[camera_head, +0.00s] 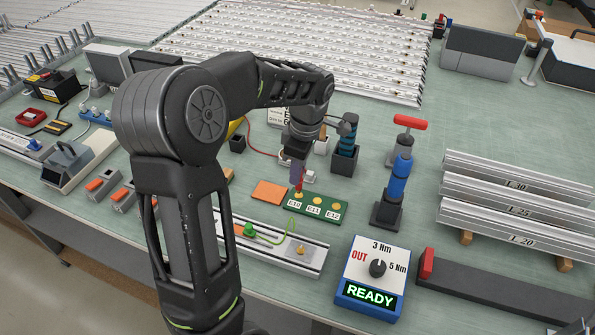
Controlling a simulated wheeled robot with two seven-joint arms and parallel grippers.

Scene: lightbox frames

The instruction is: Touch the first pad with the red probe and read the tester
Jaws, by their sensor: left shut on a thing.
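A green board (335,215) lies on the bench with a row of gold pads and labels that look like E10, E11 and E12. The first pad (298,195) is at its left end. My left gripper (297,168) is shut on the red probe (299,184) and holds it upright over the first pad. The probe's tip is at or just above that pad; I cannot tell whether it touches. A yellow thing (235,128), perhaps the tester, is mostly hidden behind my left arm, and no reading shows. My right gripper is not in view.
A blue-and-white box (372,278) reading READY stands at the front. A blue screwdriver (400,180) stands upright in a black holder. An orange block (269,192) lies left of the board. An aluminium rail (308,257) lies in front. Labelled profiles (520,205) fill the right.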

